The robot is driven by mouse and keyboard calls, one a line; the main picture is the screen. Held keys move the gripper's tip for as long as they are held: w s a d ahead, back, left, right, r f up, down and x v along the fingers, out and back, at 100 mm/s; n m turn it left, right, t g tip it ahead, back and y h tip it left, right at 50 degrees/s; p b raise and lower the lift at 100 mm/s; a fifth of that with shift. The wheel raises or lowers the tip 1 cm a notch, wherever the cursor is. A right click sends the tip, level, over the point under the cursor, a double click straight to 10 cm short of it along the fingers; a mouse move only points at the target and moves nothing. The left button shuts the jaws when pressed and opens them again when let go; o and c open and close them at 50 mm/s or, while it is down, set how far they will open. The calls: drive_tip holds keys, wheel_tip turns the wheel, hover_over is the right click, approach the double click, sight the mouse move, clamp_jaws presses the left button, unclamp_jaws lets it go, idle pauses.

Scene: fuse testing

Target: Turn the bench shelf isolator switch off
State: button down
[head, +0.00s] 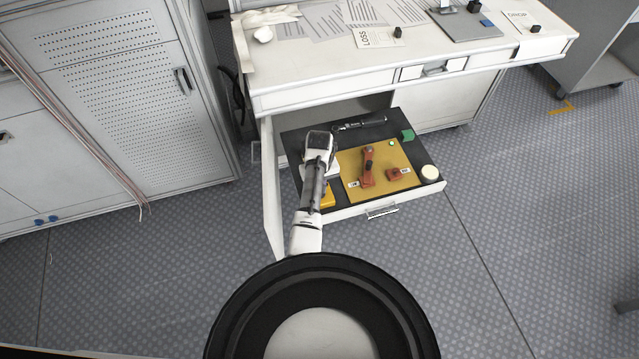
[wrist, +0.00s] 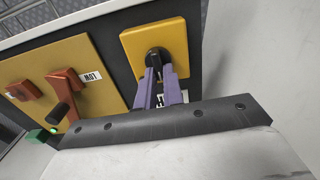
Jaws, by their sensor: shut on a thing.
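The isolator switch is a black knob (wrist: 157,54) on a square yellow plate (wrist: 170,38), seen in the wrist view. My gripper (wrist: 158,68) has its two purple fingers closed around the knob. A small label just below the plate is partly hidden by the fingers. In the head view a corner of the yellow plate (head: 328,196) shows beside my arm, and the knob and fingertips are hidden there. The plate lies at the left front of the pulled-out bench shelf (head: 345,212).
A larger yellow board (head: 383,186) beside it carries a red lever (head: 368,166) and a smaller red part (head: 397,174). The bench top (head: 330,68) overhangs behind; a cabinet (head: 110,90) stands left.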

drive_tip(key=c, duration=1.5)
unclamp_jaws()
drive_tip(key=shift+r, duration=0.15)
wheel_tip(320, 180, up, 14)
drive_tip(key=shift+f+b, duration=0.15)
drive_tip(key=shift+b, duration=0.3)
